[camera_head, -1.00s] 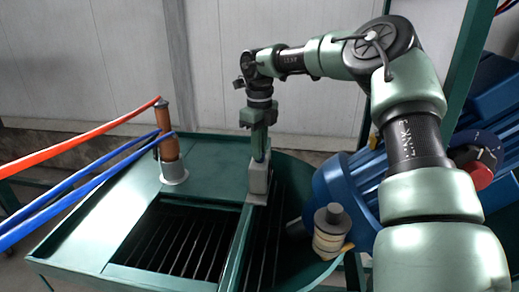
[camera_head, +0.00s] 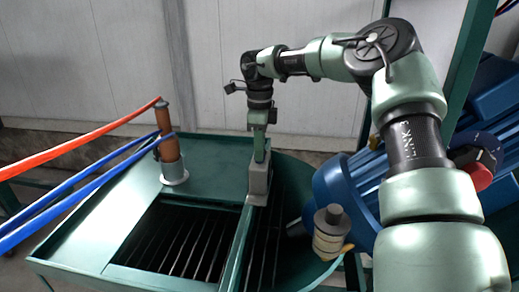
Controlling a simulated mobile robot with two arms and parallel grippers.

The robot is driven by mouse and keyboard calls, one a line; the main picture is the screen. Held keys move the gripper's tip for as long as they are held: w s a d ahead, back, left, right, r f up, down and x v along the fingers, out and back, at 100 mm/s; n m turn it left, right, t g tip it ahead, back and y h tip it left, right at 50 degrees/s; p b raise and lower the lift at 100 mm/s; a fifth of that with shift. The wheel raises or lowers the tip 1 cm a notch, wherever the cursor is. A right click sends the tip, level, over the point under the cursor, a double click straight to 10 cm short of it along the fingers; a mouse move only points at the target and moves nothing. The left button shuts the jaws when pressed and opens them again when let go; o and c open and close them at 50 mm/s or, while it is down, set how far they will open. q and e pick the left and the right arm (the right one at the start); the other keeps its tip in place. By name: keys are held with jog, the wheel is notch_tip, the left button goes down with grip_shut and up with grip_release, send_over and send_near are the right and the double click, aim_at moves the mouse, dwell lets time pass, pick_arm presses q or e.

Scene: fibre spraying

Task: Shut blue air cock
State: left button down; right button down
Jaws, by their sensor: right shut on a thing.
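My right gripper (camera_head: 261,156) points down at the top of a grey upright block (camera_head: 258,184) on the green machine. Its jaws are shut on a small part there, taken to be the blue air cock. The jaws hide nearly all of it, so its handle position cannot be told. My left gripper is not in view.
The green machine top (camera_head: 213,163) has a dark slatted opening in front of the block. A brown post (camera_head: 167,135) with red and blue hoses (camera_head: 85,185) stands left. A blue motor (camera_head: 350,185) and a capped cylinder (camera_head: 329,232) stand right.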

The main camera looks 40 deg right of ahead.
jog(key=shift+r, duration=0.1)
jog(key=c, duration=1.5)
grip_release()
notch_tip(320, 180, up, 8)
jog(key=shift+f+b, duration=0.15)
jog(key=shift+b, duration=0.45)
jog(key=shift+f, duration=0.1)
